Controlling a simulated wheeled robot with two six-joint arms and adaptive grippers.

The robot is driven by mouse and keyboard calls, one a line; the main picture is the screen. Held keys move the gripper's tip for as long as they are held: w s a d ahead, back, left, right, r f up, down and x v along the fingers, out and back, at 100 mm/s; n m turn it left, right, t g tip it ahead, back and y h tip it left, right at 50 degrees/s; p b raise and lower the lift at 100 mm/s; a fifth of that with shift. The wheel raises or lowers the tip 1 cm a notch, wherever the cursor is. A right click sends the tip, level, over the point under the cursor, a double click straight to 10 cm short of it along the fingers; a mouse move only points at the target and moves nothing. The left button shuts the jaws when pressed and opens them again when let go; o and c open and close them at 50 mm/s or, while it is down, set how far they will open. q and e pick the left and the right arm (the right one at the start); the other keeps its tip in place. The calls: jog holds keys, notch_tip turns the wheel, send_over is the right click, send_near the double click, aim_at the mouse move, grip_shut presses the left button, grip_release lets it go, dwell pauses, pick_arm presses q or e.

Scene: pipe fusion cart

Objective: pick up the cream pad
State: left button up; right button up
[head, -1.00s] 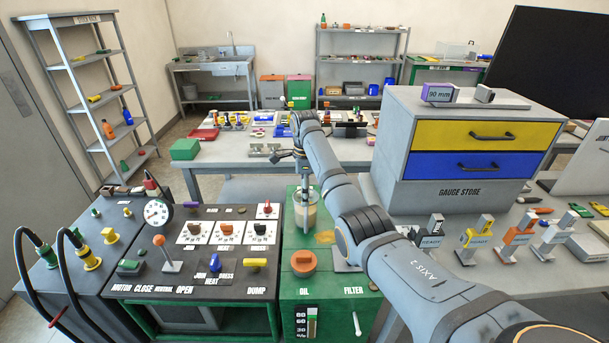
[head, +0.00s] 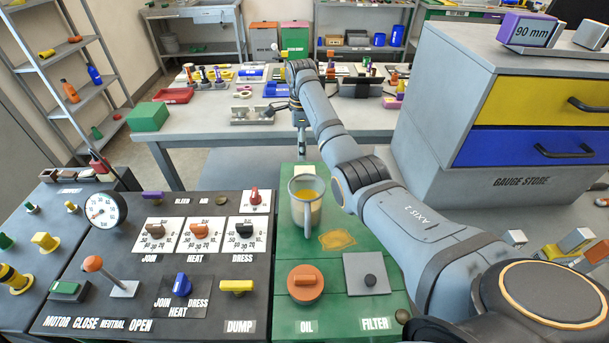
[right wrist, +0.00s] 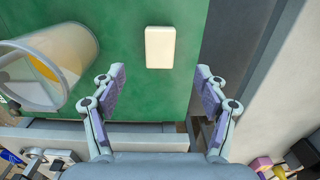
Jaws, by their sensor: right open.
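The cream pad (right wrist: 160,47) is a small pale block with rounded corners. It lies on the green panel (right wrist: 125,30) in the right wrist view, clear of the fingers. My right gripper (right wrist: 160,78) is open and empty, and its two fingers frame the space just below the pad in that picture. In the head view the right gripper (head: 302,152) hangs down behind the clear cup, at the far edge of the green panel. Its fingertips are small there. My left gripper is not in view.
A clear cup (head: 299,205) with yellow-orange contents stands on the green panel, beside the pad in the right wrist view (right wrist: 60,62). A yellow-orange spill (head: 338,240) lies beside it. The black control panel (head: 130,290) is at left, the gauge store (head: 455,150) at right.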

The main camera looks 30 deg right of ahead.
jog(key=shift+w+d+f, duration=0.15)
jog(key=shift+w+f, duration=0.15)
jog(key=shift+f, duration=0.15)
send_over(305, 170)
jog(key=f, duration=0.4)
jog(key=shift+w+a+f, duration=0.3)
jog(key=shift+w+f, duration=0.1)
jog(key=f, duration=0.2)
jog(key=f+p, duration=0.1)
jog(key=f, duration=0.1)
jog(key=shift+s+d+f, duration=0.1)
jog(key=shift+s+d, duration=0.2)
jog(key=shift+s, duration=0.1)
jog(key=shift+f, duration=0.5)
jog(key=c, duration=1.2)
